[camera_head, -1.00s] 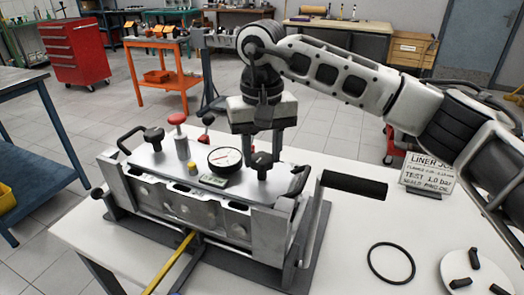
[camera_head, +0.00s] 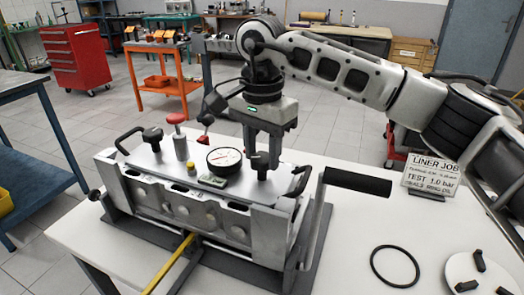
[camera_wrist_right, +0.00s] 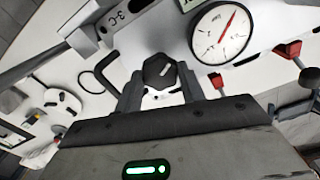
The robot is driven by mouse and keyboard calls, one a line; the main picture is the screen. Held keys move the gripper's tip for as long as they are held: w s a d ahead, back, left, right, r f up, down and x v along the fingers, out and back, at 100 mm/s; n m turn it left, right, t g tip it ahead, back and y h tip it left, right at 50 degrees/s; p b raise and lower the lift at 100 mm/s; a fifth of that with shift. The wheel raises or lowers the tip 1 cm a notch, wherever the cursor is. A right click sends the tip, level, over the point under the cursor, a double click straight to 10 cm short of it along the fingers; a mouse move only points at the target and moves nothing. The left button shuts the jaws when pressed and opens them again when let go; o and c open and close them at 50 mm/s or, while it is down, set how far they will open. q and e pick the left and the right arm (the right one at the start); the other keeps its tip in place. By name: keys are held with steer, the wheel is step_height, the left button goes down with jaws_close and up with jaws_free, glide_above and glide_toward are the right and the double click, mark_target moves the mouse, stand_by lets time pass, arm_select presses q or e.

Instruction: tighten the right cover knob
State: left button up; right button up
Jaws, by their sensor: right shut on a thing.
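The right cover knob (camera_head: 260,160) is a dark lobed knob at the right end of the flat metal cover (camera_head: 152,162) on the engine block. My right gripper (camera_head: 262,156) comes down over it from above, its fingers at the knob's sides. In the right wrist view the dark knob (camera_wrist_right: 158,70) sits between the two fingertips of the gripper (camera_wrist_right: 160,84), which is shut on it. A matching left cover knob (camera_head: 152,138) stands at the cover's other end. My left gripper is not in view.
A round dial gauge (camera_head: 224,159) stands close left of the gripper. A red-topped plunger (camera_head: 177,119) is further left. A black-gripped lever (camera_head: 358,181) rises at right.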

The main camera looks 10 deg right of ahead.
mark_target(262, 157)
steer(key=m, duration=0.7)
steer(key=shift+b, duration=0.35)
steer(key=m, duration=0.6)
steer(key=shift+m+b, duration=0.35)
steer(key=shift+m, duration=0.05)
steer(key=m, duration=0.5)
steer(key=shift+b, duration=0.3)
steer(key=shift+r+m, duration=0.1)
steer(key=shift+m, duration=2.4)
steer(key=shift+b, duration=0.3)
steer(key=o, duration=1)
step_height(262, 157, up, 16)
steer(key=shift+p, duration=1)
